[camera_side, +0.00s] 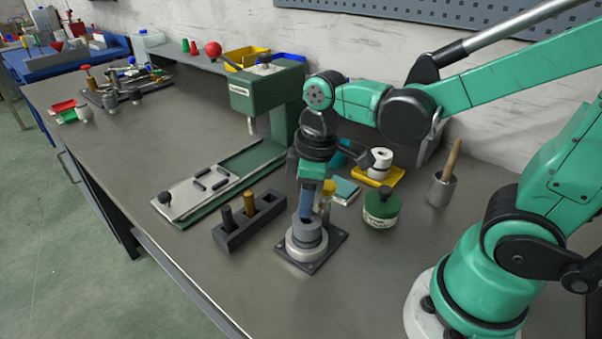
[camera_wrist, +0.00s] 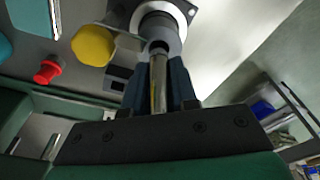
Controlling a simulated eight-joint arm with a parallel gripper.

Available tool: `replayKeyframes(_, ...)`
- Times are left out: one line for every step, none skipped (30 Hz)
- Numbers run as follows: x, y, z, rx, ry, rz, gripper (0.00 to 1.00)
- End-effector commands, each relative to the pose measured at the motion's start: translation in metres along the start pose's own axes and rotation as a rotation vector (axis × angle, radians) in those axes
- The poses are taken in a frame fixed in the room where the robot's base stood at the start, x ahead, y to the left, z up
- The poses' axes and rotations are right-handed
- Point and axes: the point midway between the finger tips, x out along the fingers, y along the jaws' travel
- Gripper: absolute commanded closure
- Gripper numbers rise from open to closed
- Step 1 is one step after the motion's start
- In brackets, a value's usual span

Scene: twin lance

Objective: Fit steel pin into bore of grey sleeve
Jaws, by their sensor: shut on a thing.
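The grey sleeve (camera_side: 307,236) stands upright in a round silver holder on a dark square base plate (camera_side: 331,242). In the wrist view the sleeve (camera_wrist: 172,36) shows with a dark bore in its near face. My gripper (camera_side: 307,212) points down just above the sleeve, its blue fingers slightly tilted. In the wrist view my gripper (camera_wrist: 160,88) is shut on the steel pin (camera_wrist: 158,80), which lies between the fingers. The pin's far end is at or close to the bore; I cannot tell whether it is inside. The fingers hide the pin in the side view.
A dark block (camera_side: 235,236) left of the sleeve holds a dark pin and a brass pin. A green press (camera_side: 265,90) stands behind. A green round tin (camera_side: 381,208) and a yellow tray (camera_side: 385,177) are to the right.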

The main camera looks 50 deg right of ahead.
Motion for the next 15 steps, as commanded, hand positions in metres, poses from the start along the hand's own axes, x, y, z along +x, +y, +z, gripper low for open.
replayKeyframes(0.0017, 0.0001, 0.0001, 0.0, 0.0, 0.0, 1.0)
replayKeyframes(0.0025, 0.0001, 0.0002, 0.0, 0.0, 0.0, 1.0)
replayKeyframes(0.0037, 0.0, 0.0003, 0.0, 0.0, 0.0, 1.0)
replayKeyframes(0.0046, 0.0, 0.0005, 0.0, 0.0, 0.0, 1.0)
replayKeyframes(0.0055, 0.0, 0.0006, 0.0, 0.0, 0.0, 1.0)
replayKeyframes(0.0067, 0.0, 0.0007, 0.0, 0.0, 0.0, 1.0)
replayKeyframes(0.0076, 0.0001, 0.0008, 0.0, 0.0, 0.0, 1.0)
replayKeyframes(0.0084, 0.0001, 0.0009, 0.0, 0.0, 0.0, 1.0)
replayKeyframes(0.0095, 0.0, 0.0011, 0.0, 0.0, 0.0, 1.0)
replayKeyframes(0.0098, -0.0001, 0.0012, 0.0, 0.0, 0.0, 1.0)
replayKeyframes(0.0097, -0.0001, 0.0013, 0.0, 0.0, 0.0, 1.0)
replayKeyframes(0.0096, -0.0001, 0.0013, 0.0, 0.0, 0.0, 1.0)
replayKeyframes(0.0096, -0.0001, 0.0013, 0.0, 0.0, 0.0, 0.69)
replayKeyframes(0.0096, -0.0001, 0.0013, 0.0, 0.0, 0.0, 0.6)
replayKeyframes(0.0096, -0.0001, 0.0013, 0.0, 0.0, 0.0, 0.49)
